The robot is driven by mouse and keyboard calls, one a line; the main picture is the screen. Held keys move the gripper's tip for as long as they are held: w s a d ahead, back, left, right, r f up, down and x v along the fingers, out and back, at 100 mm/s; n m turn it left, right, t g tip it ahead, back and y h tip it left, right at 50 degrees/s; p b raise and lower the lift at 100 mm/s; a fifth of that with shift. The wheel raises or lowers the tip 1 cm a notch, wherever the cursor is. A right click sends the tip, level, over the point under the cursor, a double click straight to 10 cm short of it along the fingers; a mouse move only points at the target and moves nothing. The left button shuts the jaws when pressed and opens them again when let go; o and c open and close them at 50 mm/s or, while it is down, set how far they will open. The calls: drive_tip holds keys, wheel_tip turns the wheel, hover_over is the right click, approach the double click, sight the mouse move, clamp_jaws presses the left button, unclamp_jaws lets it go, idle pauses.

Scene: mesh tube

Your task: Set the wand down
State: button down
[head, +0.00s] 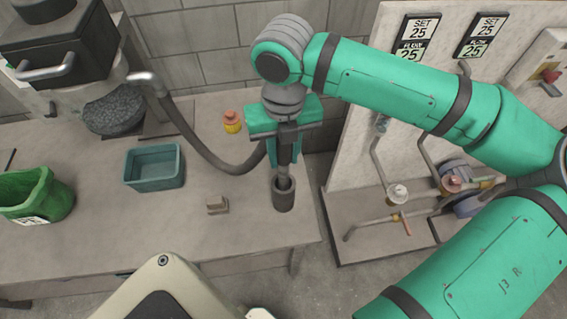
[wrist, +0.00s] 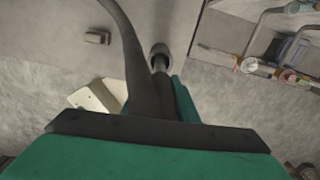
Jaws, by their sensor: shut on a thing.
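My gripper (head: 286,148) is shut on the grey wand (head: 284,168) and holds it upright, tip down. The wand's tip shows at the mouth of a dark round cup (head: 284,198) near the right end of the table. I cannot tell how deep the tip is in the cup, or whether it touches it. A dark hose (head: 196,148) runs from the wand to the machine at the back left. In the wrist view the wand (wrist: 161,66) points at the cup (wrist: 160,49), and the hose (wrist: 135,45) hides part of it. My fingertips are hidden there.
A small brown block (head: 216,205) and a teal bin (head: 154,168) stand on the table (head: 130,230) left of the cup. A green bucket (head: 35,192) is farther left. A panel with pipes and valves (head: 400,200) stands close at right.

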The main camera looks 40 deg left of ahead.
drive_tip(key=shift+f, duration=2.4)
drive_tip(key=c, duration=1.4)
unclamp_jaws()
drive_tip(key=shift+w+f, duration=0.1)
drive_tip(key=shift+w, duration=0.05)
drive_tip(key=shift+d, duration=0.1)
drive_tip(key=shift+r, duration=0.3)
wheel_tip(320, 180, up, 12)
